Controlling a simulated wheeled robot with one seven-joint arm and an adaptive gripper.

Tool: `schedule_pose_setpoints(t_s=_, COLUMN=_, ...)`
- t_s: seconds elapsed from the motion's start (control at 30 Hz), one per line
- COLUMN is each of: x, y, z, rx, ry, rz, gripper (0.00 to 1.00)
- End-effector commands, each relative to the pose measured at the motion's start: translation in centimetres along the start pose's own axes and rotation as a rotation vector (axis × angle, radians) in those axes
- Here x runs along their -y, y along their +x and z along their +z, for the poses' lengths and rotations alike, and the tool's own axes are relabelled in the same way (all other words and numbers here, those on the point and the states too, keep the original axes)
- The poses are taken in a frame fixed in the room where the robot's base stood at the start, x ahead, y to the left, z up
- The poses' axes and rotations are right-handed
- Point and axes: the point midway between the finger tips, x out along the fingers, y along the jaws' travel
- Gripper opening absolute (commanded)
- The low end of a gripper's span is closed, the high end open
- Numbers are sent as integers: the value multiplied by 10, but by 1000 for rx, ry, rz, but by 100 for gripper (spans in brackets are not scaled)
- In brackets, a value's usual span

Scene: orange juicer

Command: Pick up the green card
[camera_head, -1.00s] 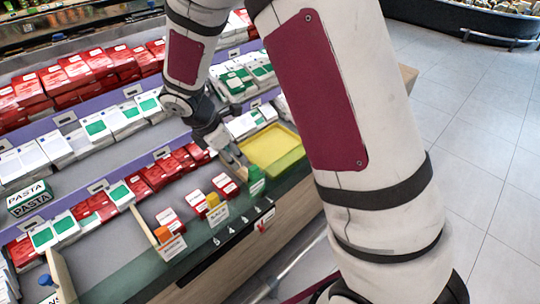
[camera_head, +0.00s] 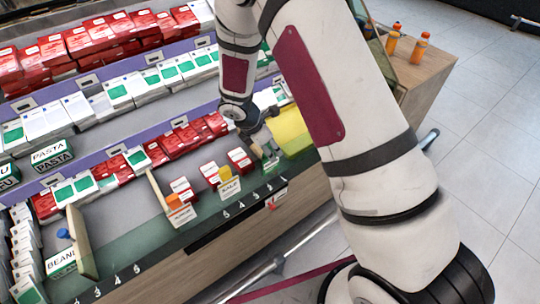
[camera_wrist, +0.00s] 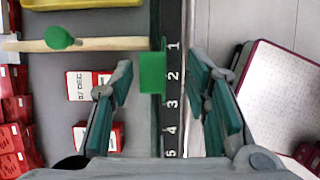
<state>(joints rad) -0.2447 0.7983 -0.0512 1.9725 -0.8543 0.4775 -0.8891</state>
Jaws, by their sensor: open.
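The green card (camera_wrist: 152,72) stands at the front edge of the shelf in the wrist view, beside the numbered strip. It also shows in the head view (camera_head: 270,164), small and partly hidden by my gripper (camera_head: 262,147). In the wrist view, my gripper (camera_wrist: 160,66) has its two fingers spread, one on each side of the card. The card appears between the fingers, with visible gaps on both sides. Nothing is held.
A yellow tray (camera_head: 291,131) lies just right of the gripper. A wooden divider with a green knob (camera_wrist: 60,38) is close to the card. Red boxes (camera_wrist: 88,85) stand left of the fingers. Yellow (camera_head: 225,174) and orange (camera_head: 173,201) tags sit farther left along the shelf.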

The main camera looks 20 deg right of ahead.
Motion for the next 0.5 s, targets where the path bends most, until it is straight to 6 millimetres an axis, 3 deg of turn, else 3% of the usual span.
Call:
schedule_pose_setpoints(t_s=0.27, x=-6, y=38, z=5, rx=1, ry=0, rz=-2, gripper=43)
schedule_pose_setpoints(t_s=0.5, x=-6, y=46, z=5, rx=0, ry=1, rz=1, gripper=43)
